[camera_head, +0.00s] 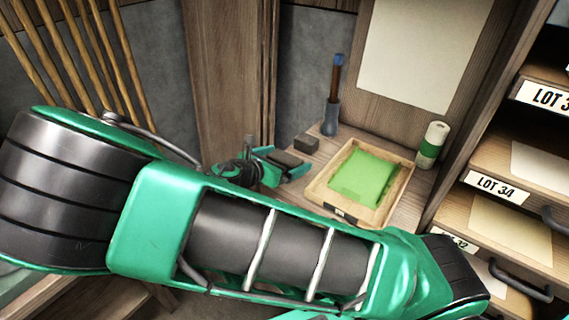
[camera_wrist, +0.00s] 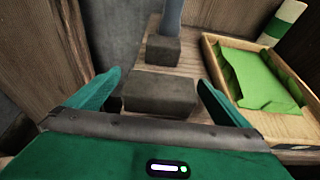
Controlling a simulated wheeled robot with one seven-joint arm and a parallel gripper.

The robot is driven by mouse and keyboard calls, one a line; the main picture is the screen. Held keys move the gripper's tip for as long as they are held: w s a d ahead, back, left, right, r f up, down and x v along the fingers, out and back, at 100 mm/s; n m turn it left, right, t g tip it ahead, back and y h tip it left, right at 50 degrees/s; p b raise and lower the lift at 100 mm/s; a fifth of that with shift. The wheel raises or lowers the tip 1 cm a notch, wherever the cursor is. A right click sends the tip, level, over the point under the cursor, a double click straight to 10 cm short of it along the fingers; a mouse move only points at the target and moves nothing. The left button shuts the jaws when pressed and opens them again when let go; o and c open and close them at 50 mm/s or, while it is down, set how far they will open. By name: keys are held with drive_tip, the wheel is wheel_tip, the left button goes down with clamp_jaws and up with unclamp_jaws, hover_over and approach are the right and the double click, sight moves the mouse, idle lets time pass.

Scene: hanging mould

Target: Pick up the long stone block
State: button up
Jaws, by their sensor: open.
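A long dark grey stone block (camera_wrist: 160,94) lies on the wooden surface, its long side running across the wrist view. It also shows in the head view (camera_head: 287,159), partly hidden by my gripper. My gripper (camera_wrist: 159,80) is open, with one green finger on either side of the block and gaps between block and fingers. In the head view my gripper (camera_head: 286,163) is low over the surface, left of the tray. A second, shorter grey block (camera_wrist: 163,50) lies just behind the long one; the head view also shows it (camera_head: 306,143).
A wooden tray (camera_head: 317,189) with green cloth stands close to the right of my gripper. A blue-grey holder (camera_head: 331,119) with a blue-tipped tool stands behind the blocks. A green and white canister (camera_head: 432,146) is at the back right. Labelled shelves (camera_head: 497,187) stand at right.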

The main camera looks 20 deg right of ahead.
drive_tip(key=c, duration=1.6)
drive_tip(key=shift+o, duration=0.2)
drive_tip(key=shift+r, duration=0.1)
